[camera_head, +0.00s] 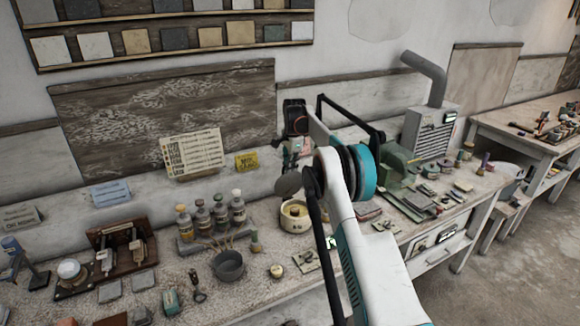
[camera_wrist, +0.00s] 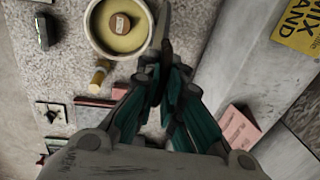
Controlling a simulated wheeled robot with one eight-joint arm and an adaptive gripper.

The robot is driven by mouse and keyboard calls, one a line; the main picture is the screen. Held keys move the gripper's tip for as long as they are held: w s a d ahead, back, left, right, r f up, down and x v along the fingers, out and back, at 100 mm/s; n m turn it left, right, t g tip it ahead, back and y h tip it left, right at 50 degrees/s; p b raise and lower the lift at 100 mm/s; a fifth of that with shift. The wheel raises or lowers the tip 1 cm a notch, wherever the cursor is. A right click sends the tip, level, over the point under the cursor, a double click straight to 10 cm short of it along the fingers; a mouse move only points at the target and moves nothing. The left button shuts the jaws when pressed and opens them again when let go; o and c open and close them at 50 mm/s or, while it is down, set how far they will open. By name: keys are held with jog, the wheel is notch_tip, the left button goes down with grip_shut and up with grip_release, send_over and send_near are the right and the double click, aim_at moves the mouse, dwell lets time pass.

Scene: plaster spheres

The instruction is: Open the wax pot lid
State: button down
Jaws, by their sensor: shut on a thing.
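The wax pot (camera_head: 296,217) is a small cream pot on the speckled bench, with its top open and yellow wax inside. In the wrist view the pot (camera_wrist: 91,40) shows from above, with a round brown spot on the wax. The lid (camera_head: 289,184) is a dark grey disc, tilted steeply, above the pot and a little to its left. In the wrist view the lid (camera_wrist: 164,28) is seen nearly edge-on beside the pot's rim. My gripper (camera_head: 292,162) is shut on the lid; its fingers also show in the wrist view (camera_wrist: 162,75). The exact grip point is partly hidden.
Several capped bottles (camera_head: 220,214) stand left of the pot, with a grey metal cup (camera_head: 229,266) in front of them. A green machine (camera_head: 398,166) and flat tools lie to the right. A yellow card (camera_head: 247,161) leans behind. Small items crowd the bench.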

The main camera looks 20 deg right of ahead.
jog(key=shift+d, duration=0.1)
jog(key=c, duration=1.8)
grip_release()
jog(key=shift+o, duration=0.2)
notch_tip(320, 180, up, 12)
jog(key=s, duration=0.1)
jog(key=shift+s, duration=0.3)
